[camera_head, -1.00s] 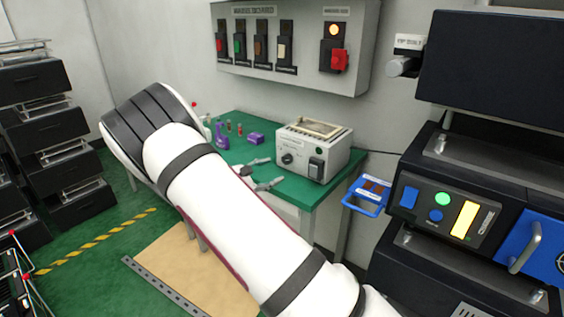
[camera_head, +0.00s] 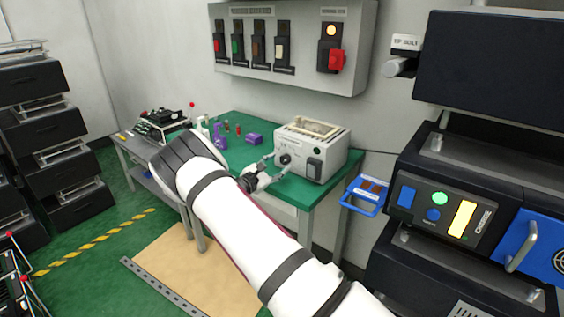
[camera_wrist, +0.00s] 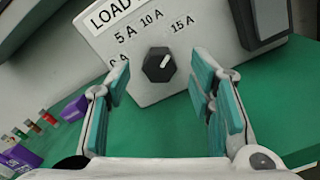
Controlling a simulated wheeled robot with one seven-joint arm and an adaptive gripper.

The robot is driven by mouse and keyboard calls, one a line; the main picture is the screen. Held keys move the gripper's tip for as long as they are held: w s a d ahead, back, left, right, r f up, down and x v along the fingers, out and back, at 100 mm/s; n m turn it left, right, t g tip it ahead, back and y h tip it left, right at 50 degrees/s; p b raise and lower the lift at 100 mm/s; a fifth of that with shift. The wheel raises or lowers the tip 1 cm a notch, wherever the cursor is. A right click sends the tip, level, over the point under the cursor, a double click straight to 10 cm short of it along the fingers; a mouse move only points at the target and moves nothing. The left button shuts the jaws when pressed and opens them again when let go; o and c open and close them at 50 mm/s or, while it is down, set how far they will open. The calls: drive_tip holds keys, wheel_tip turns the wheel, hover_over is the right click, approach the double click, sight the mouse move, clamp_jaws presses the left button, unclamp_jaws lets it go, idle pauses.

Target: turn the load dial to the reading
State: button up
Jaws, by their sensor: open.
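The load dial is a black knob (camera_wrist: 158,64) with a white pointer mark, on the sloped front of a pale box (camera_head: 322,143). In the wrist view the pointer leans up and to the right, toward the space between the 10 A and 15 A labels. Labels LOAD, 5 A, 10 A and 15 A stand above it, with another partly hidden at left. My gripper (camera_wrist: 163,101) is open, with teal-padded fingers on either side of the dial and no visible contact. In the head view my gripper (camera_head: 268,171) is just in front of the box.
A dark rocker switch (camera_wrist: 262,20) sits right of the dial. On the green table (camera_head: 245,152), purple blocks (camera_head: 222,134) and small coloured cylinders stand left of the box. A blue-handled tray (camera_head: 365,193) and black machine are at right.

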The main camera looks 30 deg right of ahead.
sight(284, 160)
drive_tip(key=shift+x, duration=1.55)
drive_tip(key=c, duration=1.2)
drive_tip(key=shift+o, duration=0.2)
drive_tip(key=n+b, duration=0.1)
drive_tip(key=n, duration=0.1)
drive_tip(key=n+b, duration=0.1)
drive_tip(key=shift+w+a+n, duration=0.1)
drive_tip(key=shift+w+n, duration=0.05)
drive_tip(key=shift+n, duration=0.25)
drive_tip(key=shift+n+b, duration=0.65)
drive_tip(key=shift+n, duration=1.25)
